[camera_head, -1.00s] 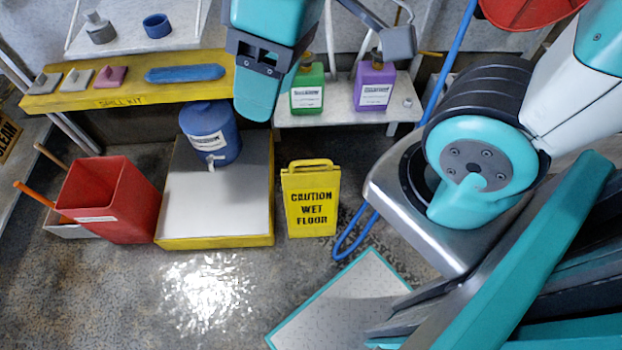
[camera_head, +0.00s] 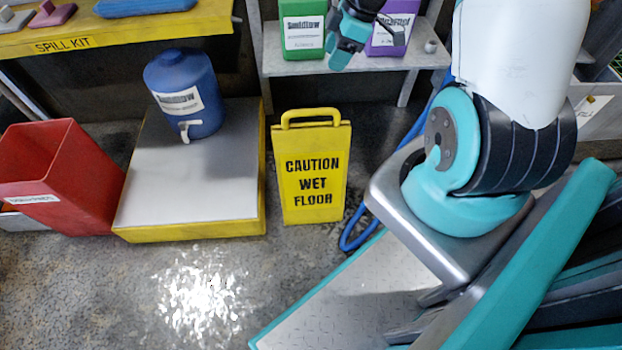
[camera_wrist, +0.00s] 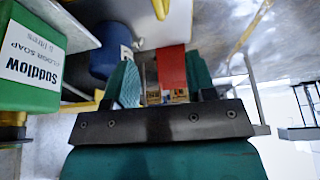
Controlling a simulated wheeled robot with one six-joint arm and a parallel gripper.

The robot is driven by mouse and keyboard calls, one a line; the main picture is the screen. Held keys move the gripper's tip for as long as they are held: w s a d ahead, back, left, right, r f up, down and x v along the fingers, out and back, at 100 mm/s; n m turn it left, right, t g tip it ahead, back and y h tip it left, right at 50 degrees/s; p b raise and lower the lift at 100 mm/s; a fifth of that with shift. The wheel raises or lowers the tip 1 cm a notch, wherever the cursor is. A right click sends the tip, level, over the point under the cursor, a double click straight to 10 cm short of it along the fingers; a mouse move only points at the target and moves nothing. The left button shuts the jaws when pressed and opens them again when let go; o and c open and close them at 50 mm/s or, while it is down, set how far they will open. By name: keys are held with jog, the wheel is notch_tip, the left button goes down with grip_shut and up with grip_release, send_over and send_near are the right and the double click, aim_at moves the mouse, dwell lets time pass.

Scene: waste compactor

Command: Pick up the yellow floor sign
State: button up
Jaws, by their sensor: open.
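The yellow floor sign (camera_head: 312,175) reads "CAUTION WET FLOOR" and stands upright on the floor in the middle of the head view, its loop handle on top. My gripper (camera_head: 352,38) is above and behind it in the picture, overlapping the green and purple bottles, well apart from the sign. In the wrist view my gripper (camera_wrist: 163,80) has its two teal fingers spread, with nothing held between them. A yellow loop at the top edge of the wrist view may be the sign's handle; I cannot tell.
A low platform (camera_head: 185,165) with a blue jug (camera_head: 185,95) stands left of the sign, with a red bin (camera_head: 65,180) beyond. A green bottle (camera_head: 302,27) and purple bottle (camera_head: 388,42) stand on a shelf behind. Floor in front is open.

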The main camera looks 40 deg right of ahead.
notch_tip(320, 180, down, 3)
jog(key=b, duration=0.4)
send_near(311, 113)
jog(key=x, duration=0.4)
jog(key=shift+w+d+f, duration=0.3)
jog(key=shift+w+f, duration=0.1)
jog(key=shift+f, duration=0.05)
jog(key=shift+b+x, duration=1.4)
jog(key=shift+x, duration=1.65)
jog(key=shift+s, duration=0.1)
jog(key=shift+c, duration=0.5)
grip_shut()
jog(key=shift+r, duration=0.1)
